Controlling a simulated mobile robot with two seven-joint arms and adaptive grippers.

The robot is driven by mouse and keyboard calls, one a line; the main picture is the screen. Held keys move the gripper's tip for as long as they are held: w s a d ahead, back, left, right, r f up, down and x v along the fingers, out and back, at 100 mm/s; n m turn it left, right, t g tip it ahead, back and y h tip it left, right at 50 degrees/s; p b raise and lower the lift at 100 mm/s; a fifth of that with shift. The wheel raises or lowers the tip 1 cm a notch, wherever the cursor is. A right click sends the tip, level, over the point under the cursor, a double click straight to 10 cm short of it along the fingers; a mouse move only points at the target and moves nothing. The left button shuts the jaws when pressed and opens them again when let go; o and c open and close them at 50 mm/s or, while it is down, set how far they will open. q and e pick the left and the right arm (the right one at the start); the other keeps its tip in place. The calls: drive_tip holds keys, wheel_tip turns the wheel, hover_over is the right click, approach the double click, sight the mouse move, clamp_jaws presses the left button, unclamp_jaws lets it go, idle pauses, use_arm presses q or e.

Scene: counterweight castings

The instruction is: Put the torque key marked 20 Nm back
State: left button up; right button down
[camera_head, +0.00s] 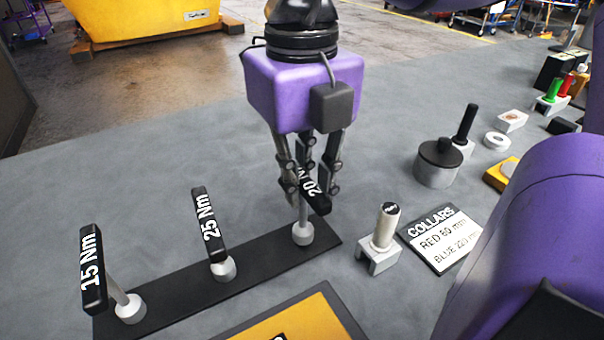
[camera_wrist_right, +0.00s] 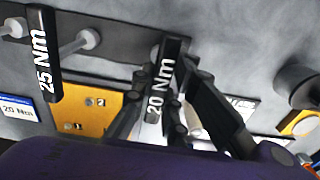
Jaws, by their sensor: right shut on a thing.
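The 20 Nm torque key has a black handle (camera_head: 318,196) with white lettering and a thin metal shaft. My right gripper (camera_head: 308,180) is shut on its handle from above. The shaft's lower end meets the round metal socket (camera_head: 302,233) at the far right end of the black rack (camera_head: 262,266); I cannot tell how deep it sits. In the right wrist view the 20 Nm handle (camera_wrist_right: 161,85) lies between the fingers, and its socket is hidden. The 25 Nm key (camera_head: 208,225) and the 15 Nm key (camera_head: 92,268) stand in the other sockets. My left gripper is not in view.
Right of the rack stand a metal pin in a block (camera_head: 384,230) and a COLLARS card (camera_head: 440,238). A yellow board with a dark edge (camera_head: 300,322) lies in front. A lidded metal pot (camera_head: 438,165) stands farther right. The grey bench left of the rack is clear.

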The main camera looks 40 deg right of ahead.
drive_tip(key=shift+f, duration=0.1)
drive_tip(key=shift+f, duration=0.1)
drive_tip(key=c, duration=1.7)
unclamp_jaws()
drive_tip(key=shift+c, duration=0.2)
wheel_tip(320, 180, up, 12)
drive_tip(key=p, duration=0.1)
